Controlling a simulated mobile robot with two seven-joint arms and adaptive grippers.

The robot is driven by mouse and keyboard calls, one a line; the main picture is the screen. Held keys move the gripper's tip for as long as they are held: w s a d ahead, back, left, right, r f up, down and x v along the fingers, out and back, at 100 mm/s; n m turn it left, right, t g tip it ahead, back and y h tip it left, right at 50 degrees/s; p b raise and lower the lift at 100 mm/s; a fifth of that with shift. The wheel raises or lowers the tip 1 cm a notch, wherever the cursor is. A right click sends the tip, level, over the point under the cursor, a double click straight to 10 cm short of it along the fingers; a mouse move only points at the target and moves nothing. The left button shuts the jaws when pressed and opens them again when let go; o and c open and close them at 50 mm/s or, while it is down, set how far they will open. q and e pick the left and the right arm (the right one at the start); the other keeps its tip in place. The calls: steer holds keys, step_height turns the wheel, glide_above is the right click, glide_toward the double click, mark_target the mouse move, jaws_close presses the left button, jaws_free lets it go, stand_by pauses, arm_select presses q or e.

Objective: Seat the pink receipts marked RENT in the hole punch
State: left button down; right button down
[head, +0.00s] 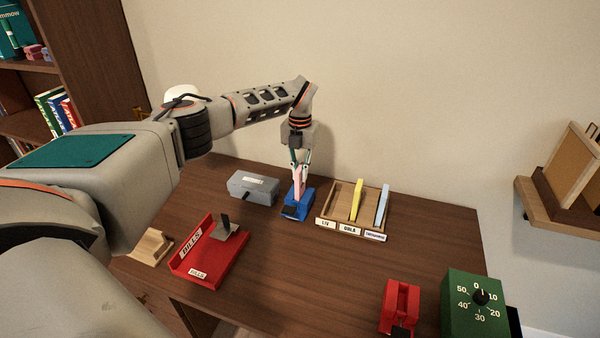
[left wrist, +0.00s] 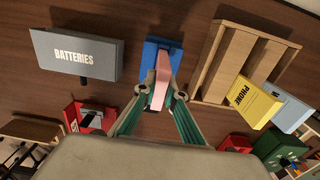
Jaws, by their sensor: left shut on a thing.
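My left gripper (head: 299,172) is shut on the pink receipts (head: 298,183), a narrow upright slab. It holds them right over the blue hole punch (head: 291,211), and their lower end meets the punch. I cannot tell how deep they sit in it. In the left wrist view the pink receipts (left wrist: 160,88) stand between the fingertips (left wrist: 158,100), with the blue punch (left wrist: 150,50) behind them. The RENT marking is not readable. A red device (head: 400,300) of similar shape stands at the front right. My right gripper is not in view.
A grey box (head: 252,187) marked BATTERIES stands just left of the punch. A wooden sorter (head: 338,192) with yellow and light blue slabs stands just right. A red BILLS tray (head: 210,262) and a green timer (head: 474,306) are nearer. The table's middle is clear.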

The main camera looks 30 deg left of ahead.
arm_select(q)
steer(key=shift+f, duration=0.2)
steer(key=c, duration=2.1)
jaws_free()
steer(key=shift+r, duration=0.3)
step_height(320, 180, up, 12)
steer(key=shift+f, duration=0.1)
